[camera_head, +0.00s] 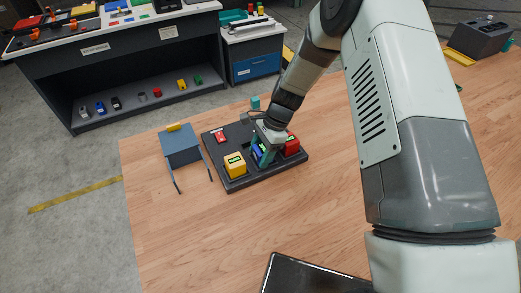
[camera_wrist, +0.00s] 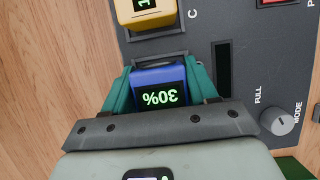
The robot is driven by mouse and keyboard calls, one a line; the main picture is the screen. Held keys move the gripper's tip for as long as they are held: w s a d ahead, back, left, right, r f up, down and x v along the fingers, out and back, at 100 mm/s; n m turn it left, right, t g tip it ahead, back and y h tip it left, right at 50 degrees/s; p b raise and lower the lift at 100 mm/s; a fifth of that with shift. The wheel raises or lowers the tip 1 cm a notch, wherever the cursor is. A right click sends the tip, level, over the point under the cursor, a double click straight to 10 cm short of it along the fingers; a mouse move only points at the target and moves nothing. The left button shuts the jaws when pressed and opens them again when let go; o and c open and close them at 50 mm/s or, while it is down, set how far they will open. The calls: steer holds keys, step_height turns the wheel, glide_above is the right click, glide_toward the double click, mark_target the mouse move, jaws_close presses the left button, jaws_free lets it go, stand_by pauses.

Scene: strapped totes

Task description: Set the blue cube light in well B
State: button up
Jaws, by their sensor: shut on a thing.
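The blue cube light (camera_wrist: 158,85) is between the teal fingers of my gripper (camera_wrist: 160,92), with its display reading 30%, upside down in the wrist view. In the head view the blue cube (camera_head: 258,153) is partly hidden by my gripper (camera_head: 264,150). It is over or in the middle of the front row of the dark charging board (camera_head: 262,178). I cannot tell whether it is seated. A yellow cube light (camera_wrist: 146,12) sits in the well beside it, marked C. A letter B is not visible.
A red cube light (camera_head: 292,146) stands on the board's right side. A small red part (camera_head: 220,136) is at its back left, and a knob (camera_wrist: 281,122) marked MODE is near my gripper. A blue-grey tote (camera_head: 181,150) stands left of the board.

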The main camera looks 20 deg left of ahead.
mark_target(261, 149)
steer(key=shift+f, duration=0.1)
steer(key=o, duration=1.3)
steer(key=shift+a, duration=0.1)
steer(key=shift+c, duration=1.3)
steer(key=shift+o, duration=1.2)
steer(key=shift+r, duration=4.5)
